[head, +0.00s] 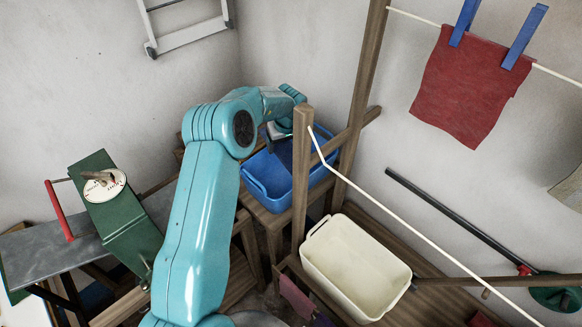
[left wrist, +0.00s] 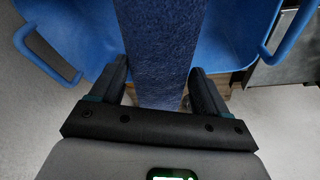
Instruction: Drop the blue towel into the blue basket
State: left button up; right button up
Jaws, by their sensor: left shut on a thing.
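The blue basket (head: 268,181) stands on a wooden stand in the back corner. My left gripper (head: 277,133) is over the basket, partly hidden by my own arm and a wooden post. In the left wrist view my left gripper (left wrist: 160,88) is shut on the blue towel (left wrist: 162,45), a dark blue strip between its two fingers. The towel hangs over the basket, whose blue wall and handles (left wrist: 283,38) show on both sides of it. In the head view the towel (head: 283,152) is a small dark blue patch. I cannot tell whether it touches the basket floor. My right gripper is not in view.
A cream basket (head: 352,262) sits in front. A red cloth (head: 470,88) hangs from a line by blue pegs. A green box with a dial (head: 112,215) stands at left.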

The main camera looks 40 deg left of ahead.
pick_arm(q)
jog(key=shift+w, duration=0.15)
jog(key=o, duration=1.4)
jog(key=shift+w+d, duration=0.2)
jog(key=shift+d, duration=0.05)
jog(key=shift+o, duration=0.2)
jog(key=shift+s+a, duration=0.1)
jog(key=shift+s, duration=0.15)
jog(key=shift+r, duration=0.15)
jog(key=b+v, duration=0.1)
jog(key=v, duration=1.5)
jog(key=shift+w+b, duration=0.15)
jog(key=shift+b, duration=0.2)
jog(key=shift+w, duration=0.1)
